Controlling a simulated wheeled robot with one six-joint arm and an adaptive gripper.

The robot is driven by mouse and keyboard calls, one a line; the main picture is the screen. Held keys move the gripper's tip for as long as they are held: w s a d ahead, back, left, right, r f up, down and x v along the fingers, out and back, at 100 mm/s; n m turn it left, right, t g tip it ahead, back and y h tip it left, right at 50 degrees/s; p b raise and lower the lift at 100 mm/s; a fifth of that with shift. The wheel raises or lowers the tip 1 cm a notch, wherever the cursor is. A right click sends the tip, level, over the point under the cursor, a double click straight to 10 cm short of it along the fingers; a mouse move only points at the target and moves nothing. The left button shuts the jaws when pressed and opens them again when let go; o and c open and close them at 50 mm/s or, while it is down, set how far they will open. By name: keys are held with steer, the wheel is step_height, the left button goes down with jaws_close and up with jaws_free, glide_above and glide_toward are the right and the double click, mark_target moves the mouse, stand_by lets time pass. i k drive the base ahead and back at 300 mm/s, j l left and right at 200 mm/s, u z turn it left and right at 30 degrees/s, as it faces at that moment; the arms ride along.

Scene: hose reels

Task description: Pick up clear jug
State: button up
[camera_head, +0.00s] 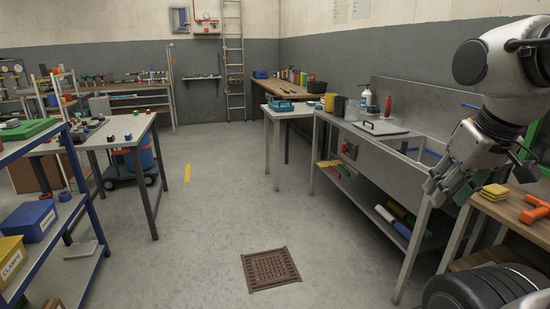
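I cannot make out a clear jug in this view. My gripper (436,190) is at the right, in front of the near end of the metal sink bench (390,150). Its fingers point down and to the left. They are small and seen at an angle, so I cannot tell whether they are open or shut. No held object shows in them. My arm hides part of the bench's near end and the wall behind it.
A white bottle (366,98), a dark mug (340,106) and a yellow container (329,102) stand at the sink bench's far end. A wooden table (515,213) holds yellow sponges (494,191) and an orange tool (536,209). The middle floor is clear around a drain grate (270,270).

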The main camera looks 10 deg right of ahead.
mark_target(352, 108)
steer(key=i+l+u, duration=0.2)
steer(key=i, duration=1.8)
steer(key=i+z, duration=0.25)
steer(key=i, duration=0.15)
steer(key=i+j+z, duration=0.15)
steer(key=i+z, duration=0.15)
steer(key=i+j+z, duration=0.25)
steer(key=i, duration=0.25)
steer(key=i+j+z, duration=0.15)
steer(key=i+z, duration=0.3)
steer(key=i+j+z, duration=0.4)
steer(key=k+l, duration=0.05)
steer(key=l, duration=0.05)
